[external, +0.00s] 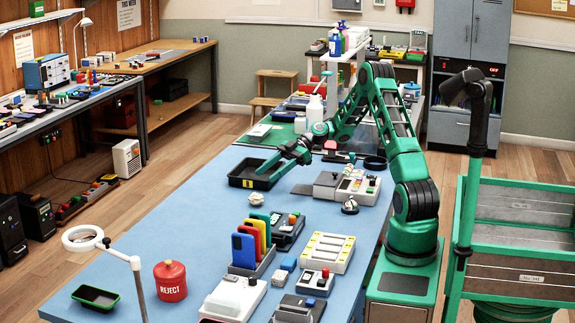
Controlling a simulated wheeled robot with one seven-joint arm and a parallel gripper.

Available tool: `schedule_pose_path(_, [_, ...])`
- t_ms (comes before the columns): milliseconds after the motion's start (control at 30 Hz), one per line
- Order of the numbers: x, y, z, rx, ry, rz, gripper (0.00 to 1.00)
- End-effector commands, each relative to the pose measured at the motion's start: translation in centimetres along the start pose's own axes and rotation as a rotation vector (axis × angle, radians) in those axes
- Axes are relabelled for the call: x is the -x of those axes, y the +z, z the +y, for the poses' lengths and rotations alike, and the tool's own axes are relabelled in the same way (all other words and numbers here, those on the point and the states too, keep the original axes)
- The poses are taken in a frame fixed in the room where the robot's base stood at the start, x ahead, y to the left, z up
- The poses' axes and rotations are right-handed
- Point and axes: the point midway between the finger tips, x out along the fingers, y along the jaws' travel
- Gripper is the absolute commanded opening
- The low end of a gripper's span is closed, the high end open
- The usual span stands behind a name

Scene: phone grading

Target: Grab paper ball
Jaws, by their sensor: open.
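A small crumpled off-white paper ball (255,199) lies on the blue table, just in front of the black tray. My gripper (266,166) is open and reaches left over the right part of the black tray (236,180). It is above and slightly right of the paper ball, apart from it. The fingertips are small in this view, and I cannot make out anything between them.
A grey device (326,183) and a control box (357,188) stand right of the ball. Phones in a rack (250,262) stand in front of it. A red reject can (170,281) is at the front left. The table's left middle is clear.

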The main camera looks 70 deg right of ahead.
Motion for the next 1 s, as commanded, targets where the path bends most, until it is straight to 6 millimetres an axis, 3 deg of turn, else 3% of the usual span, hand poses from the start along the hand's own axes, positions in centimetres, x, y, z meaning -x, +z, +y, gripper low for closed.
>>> schedule_pose_path(100, [-1.1, 2.6, 0.0, -0.003, -0.002, 0.000, 0.52])
schedule_pose_path(233, [-1.7, 3.8, 0.0, -0.001, -0.001, -0.002, 0.52])
schedule_pose_path(600, [-6.2, 3.8, -0.1, -0.001, -0.003, -0.001, 0.52])
schedule_pose_path(1000, [-9.8, 3.5, -0.1, 0.000, -0.003, -0.002, 0.52])
